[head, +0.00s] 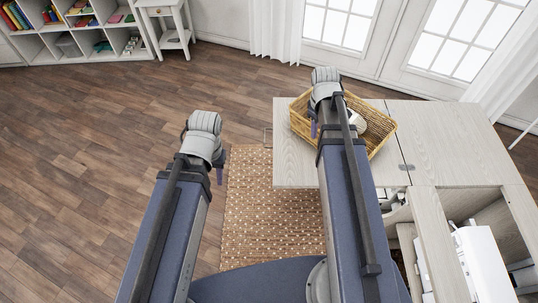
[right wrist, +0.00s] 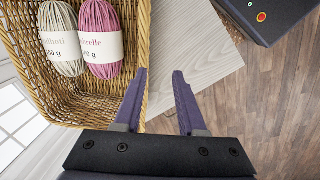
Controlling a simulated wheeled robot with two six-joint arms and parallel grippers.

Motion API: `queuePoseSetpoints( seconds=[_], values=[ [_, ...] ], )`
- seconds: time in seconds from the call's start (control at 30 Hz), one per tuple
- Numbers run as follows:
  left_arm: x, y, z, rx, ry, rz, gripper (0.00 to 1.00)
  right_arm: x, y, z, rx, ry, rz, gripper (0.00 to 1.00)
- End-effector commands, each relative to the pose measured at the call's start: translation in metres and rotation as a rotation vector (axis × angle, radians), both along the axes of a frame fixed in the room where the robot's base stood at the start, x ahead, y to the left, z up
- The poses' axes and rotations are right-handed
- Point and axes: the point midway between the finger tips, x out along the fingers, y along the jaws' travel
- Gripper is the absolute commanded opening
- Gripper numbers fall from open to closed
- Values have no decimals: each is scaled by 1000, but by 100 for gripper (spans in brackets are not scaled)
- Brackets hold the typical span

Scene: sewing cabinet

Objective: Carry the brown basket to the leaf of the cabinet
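The brown basket (head: 380,133) is woven wicker and sits on the pale wooden leaf (head: 291,168) of the cabinet (head: 429,230), partly hidden by my right arm. In the right wrist view the basket (right wrist: 143,40) holds a beige yarn ball (right wrist: 62,40) and a pink yarn ball (right wrist: 100,38). My right gripper (right wrist: 160,73) is open at the basket's side. Its left finger overlaps the wicker wall and its right finger is outside; contact cannot be told. My left gripper (head: 219,172) is away to the left, above the floor; its finger opening is hidden.
A white sewing machine (head: 478,265) stands in the open cabinet bay at the lower right. A woven rug (head: 262,215) lies before the cabinet. A shelf (head: 85,40) and small white table (head: 168,25) stand at the back left. Curtains and glass doors are behind the cabinet.

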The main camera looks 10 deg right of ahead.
Motion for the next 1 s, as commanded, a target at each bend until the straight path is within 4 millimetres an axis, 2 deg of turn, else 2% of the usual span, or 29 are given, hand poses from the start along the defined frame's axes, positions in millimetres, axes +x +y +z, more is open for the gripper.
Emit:
queuePoseSetpoints(
  seconds=[0.03, 0.2, 0.3, 0.4, 0.5, 0.63, 1.0],
  values=[
    [0, 0, 0, 0, 0, 0, 40, -6, 26, 0, 4, 5, -1, 40],
    [0, 0, 0, 0, 0, 0, 40, -33, 118, 0, 11, 29, -64, 40],
    [0, 0, 0, 0, 0, 0, 40, -55, 164, 0, 7, 41, -105, 40],
    [0, 0, 0, 0, 0, 0, 40, -75, 198, 0, 1, 50, -140, 40],
    [0, 0, 0, 0, 0, 0, 40, -92, 221, 0, -5, 55, -169, 40],
    [0, 0, 0, 0, 0, 0, 40, -104, 236, 0, -11, 58, -194, 40],
    [0, 0, 0, 0, 0, 0, 40, -106, 239, 0, -12, 58, -203, 40]
  ],
)
